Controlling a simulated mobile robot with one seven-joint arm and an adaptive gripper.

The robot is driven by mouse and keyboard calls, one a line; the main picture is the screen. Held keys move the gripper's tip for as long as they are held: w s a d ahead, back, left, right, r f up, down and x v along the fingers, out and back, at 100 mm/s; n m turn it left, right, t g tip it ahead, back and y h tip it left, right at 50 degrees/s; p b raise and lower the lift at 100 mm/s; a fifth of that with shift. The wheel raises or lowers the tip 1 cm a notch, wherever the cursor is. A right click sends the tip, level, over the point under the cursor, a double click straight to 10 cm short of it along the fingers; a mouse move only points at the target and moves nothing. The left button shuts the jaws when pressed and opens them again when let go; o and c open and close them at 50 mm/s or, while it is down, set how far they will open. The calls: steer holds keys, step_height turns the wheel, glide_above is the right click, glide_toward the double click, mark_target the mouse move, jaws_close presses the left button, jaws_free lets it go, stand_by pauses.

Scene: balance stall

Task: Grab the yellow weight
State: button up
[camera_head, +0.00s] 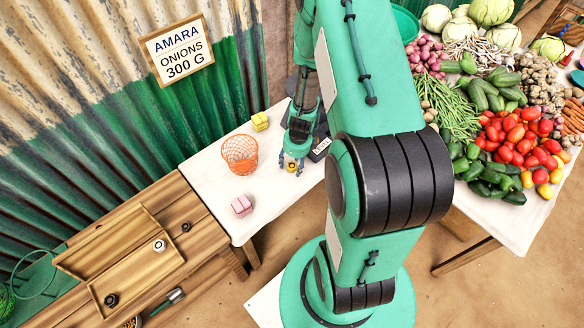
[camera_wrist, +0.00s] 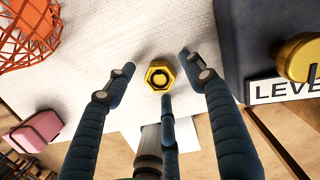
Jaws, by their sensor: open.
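The yellow weight (camera_wrist: 159,74) is a small hexagonal piece with a round dark-centred top. It stands upright on the white tabletop, and it also shows in the head view (camera_head: 292,168) just below my gripper's fingertips. My gripper (camera_wrist: 156,66) is open, with blue-grey fingers spread to the left, right and near side of the weight. No finger visibly touches it. In the head view my gripper (camera_head: 291,160) hangs over the table. The gap in height between fingertips and weight is hard to judge.
A dark device labelled LEVEL (camera_wrist: 285,90) with a brass part (camera_wrist: 297,57) stands close right. An orange basket (camera_head: 241,170), a pink block (camera_head: 241,206) and a yellow-green block (camera_head: 260,121) share the table (camera_head: 215,180). A wooden tray (camera_head: 140,230) and vegetables (camera_head: 515,140) lie beyond.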

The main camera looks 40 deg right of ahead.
mark_target(291, 165)
steer(key=shift+c, duration=0.2)
jaws_close()
stand_by(0.3)
steer(key=shift+r+p, duration=0.85)
steer(key=shift+r, duration=0.85)
steer(key=shift+s+a+r, duration=0.1)
steer(key=shift+s+r, duration=0.1)
steer(key=s+a, duration=0.3)
steer(key=s, duration=0.4)
steer(key=s+a+r, duration=0.1)
steer(key=s+a, duration=0.3)
steer(key=s, duration=0.2)
steer(key=shift+s, duration=0.4)
steer(key=shift+r, duration=0.1)
